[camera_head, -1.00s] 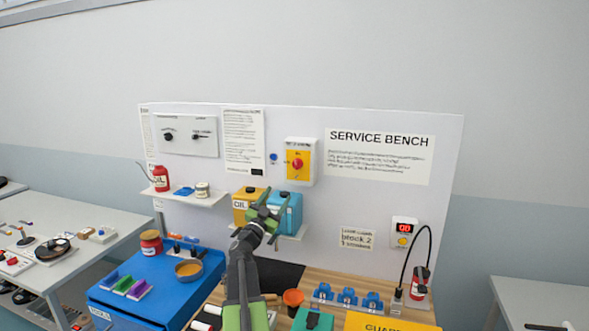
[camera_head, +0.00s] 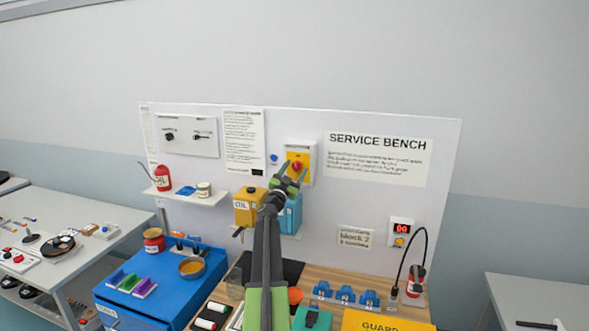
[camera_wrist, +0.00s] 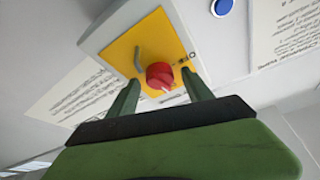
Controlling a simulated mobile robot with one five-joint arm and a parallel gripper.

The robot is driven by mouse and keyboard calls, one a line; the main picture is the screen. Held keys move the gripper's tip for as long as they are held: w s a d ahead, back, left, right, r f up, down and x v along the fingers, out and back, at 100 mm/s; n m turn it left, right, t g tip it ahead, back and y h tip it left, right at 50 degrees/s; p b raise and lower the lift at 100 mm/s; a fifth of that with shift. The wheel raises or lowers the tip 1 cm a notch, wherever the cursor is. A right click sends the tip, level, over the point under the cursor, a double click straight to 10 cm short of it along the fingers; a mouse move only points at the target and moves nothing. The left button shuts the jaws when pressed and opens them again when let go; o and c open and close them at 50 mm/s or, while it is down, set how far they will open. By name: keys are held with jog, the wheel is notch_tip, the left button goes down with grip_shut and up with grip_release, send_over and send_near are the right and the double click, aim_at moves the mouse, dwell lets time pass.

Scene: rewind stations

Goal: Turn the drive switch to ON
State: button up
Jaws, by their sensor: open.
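The drive switch is a red knob (camera_wrist: 159,75) on a yellow plate (camera_wrist: 128,42), set in a pale box. In the wrist view the knob shows just beyond the gap between my open fingers, and I cannot tell whether they touch it. In the head view the red knob (camera_head: 297,166) and yellow plate (camera_head: 292,157) sit on the upright panel, partly covered by my fingers. My gripper (camera_head: 290,176) is open and reaches up to the switch; its fingers also show in the wrist view (camera_wrist: 160,92).
A blue button (camera_wrist: 221,7) is beside the switch box. Below my gripper, a yellow oil can (camera_head: 246,205) and a blue container (camera_head: 291,217) stand on a shelf. A red oil can (camera_head: 162,178) is on the left shelf. The panel right of the switch carries a flat sign (camera_head: 378,157).

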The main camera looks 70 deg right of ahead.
grip_shut()
jog(key=shift+w+m+g, duration=0.1)
jog(key=shift+m+g, duration=0.2)
jog(key=shift+m, duration=0.7)
grip_release()
jog(key=shift+a+f, duration=0.2)
jog(key=shift+a, duration=0.2)
jog(key=b+v, duration=0.5)
jog(key=v, duration=1.1)
jog(key=shift+a+r+b, duration=0.15)
jog(key=shift+a+b, duration=0.15)
jog(key=shift+a, duration=0.05)
